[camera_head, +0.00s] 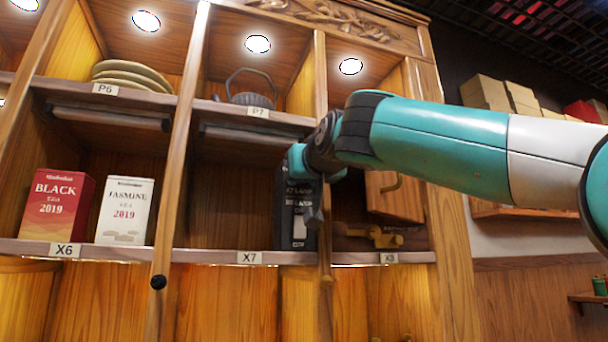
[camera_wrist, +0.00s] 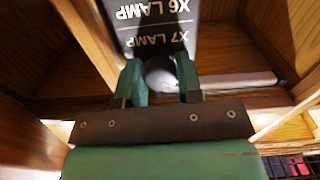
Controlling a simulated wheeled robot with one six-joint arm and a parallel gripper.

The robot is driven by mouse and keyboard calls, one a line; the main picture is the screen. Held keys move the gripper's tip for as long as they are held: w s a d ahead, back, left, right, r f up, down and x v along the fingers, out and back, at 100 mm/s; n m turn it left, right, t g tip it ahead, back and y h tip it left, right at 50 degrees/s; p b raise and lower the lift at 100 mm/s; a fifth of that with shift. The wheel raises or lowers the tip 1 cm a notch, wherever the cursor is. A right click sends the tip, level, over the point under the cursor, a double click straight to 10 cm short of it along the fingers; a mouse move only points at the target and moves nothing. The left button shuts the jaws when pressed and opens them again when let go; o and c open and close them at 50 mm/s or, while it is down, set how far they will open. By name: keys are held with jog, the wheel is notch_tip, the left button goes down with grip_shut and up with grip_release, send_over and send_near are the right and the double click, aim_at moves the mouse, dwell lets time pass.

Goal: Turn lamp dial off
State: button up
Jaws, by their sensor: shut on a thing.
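A black lamp panel (camera_head: 297,232) with white lettering stands in the X7 compartment at its right side. The wrist view shows the panel (camera_wrist: 150,22) with the words X6 LAMP and X7 LAMP upside down. A round grey dial (camera_wrist: 160,71) sits beside the X7 LAMP line. My gripper (camera_wrist: 159,84) has its two teal fingers on either side of this dial, shut on it. In the head view my wrist covers part of the panel and the dial cannot be made out. The dial's setting cannot be read.
A wooden post (camera_head: 322,90) stands right beside my wrist. The X6 compartment holds a red BLACK tea box (camera_head: 57,204) and a white JASMINE tea box (camera_head: 125,210). A brown wooden object (camera_head: 385,237) lies in X8. Shelf lamps above P6 and P7 glow.

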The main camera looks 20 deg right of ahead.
jog(key=shift+f+n, duration=0.1)
jog(key=shift+n, duration=0.5)
jog(key=o, duration=0.9)
jog(key=shift+r, duration=0.2)
